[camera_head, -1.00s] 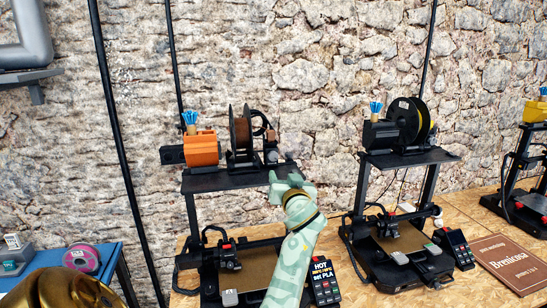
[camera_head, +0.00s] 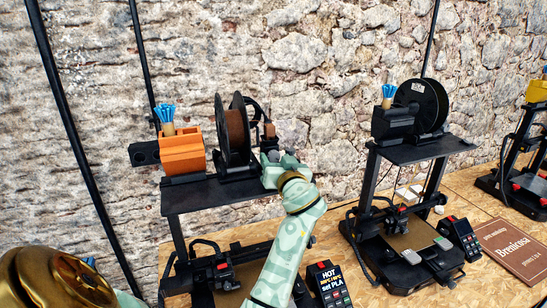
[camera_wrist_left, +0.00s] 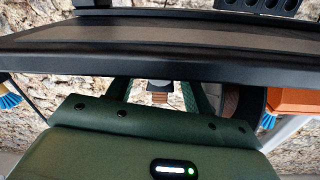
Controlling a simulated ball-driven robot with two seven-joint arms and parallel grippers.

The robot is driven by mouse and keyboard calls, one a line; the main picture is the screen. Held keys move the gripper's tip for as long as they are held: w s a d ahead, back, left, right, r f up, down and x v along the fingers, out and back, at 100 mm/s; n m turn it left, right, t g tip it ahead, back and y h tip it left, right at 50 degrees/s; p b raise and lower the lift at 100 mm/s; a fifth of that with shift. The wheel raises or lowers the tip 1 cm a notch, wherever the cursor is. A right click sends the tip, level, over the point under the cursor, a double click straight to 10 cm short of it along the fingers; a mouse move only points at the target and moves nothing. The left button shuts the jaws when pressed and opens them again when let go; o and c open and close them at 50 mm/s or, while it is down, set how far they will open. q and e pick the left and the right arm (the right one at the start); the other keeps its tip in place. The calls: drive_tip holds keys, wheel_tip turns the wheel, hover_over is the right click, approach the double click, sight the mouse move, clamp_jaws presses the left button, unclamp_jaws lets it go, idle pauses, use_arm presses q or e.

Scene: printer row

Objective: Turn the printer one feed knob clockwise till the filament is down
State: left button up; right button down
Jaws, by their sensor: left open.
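Printer one appears to be the left printer, with a black top shelf (camera_head: 215,191) carrying a brown filament spool (camera_head: 235,130). A small feeder with a coppery part (camera_head: 269,131) and a grey round knob (camera_head: 273,156) sits at the shelf's right end. My left gripper (camera_head: 279,166), pale green, is at this knob and partly covers it. In the left wrist view the open fingers (camera_wrist_left: 162,93) stand either side of a small ribbed coppery piece (camera_wrist_left: 160,98). I cannot tell whether they touch the knob. The filament's lower end cannot be made out. My right gripper is not in view.
An orange box (camera_head: 182,153) with blue tools (camera_head: 165,113) stands left on the shelf. A control panel (camera_head: 328,284) reading "HOT" and "set PLA" lies below. A second printer (camera_head: 405,150) and a brown book (camera_head: 509,248) are to the right.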

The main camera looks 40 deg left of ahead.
use_arm(q)
drive_tip(key=shift+d, duration=0.1)
drive_tip(key=c, duration=1)
drive_tip(key=shift+m+p, duration=0.35)
drive_tip(key=shift+m, duration=0.35)
drive_tip(key=o, duration=1)
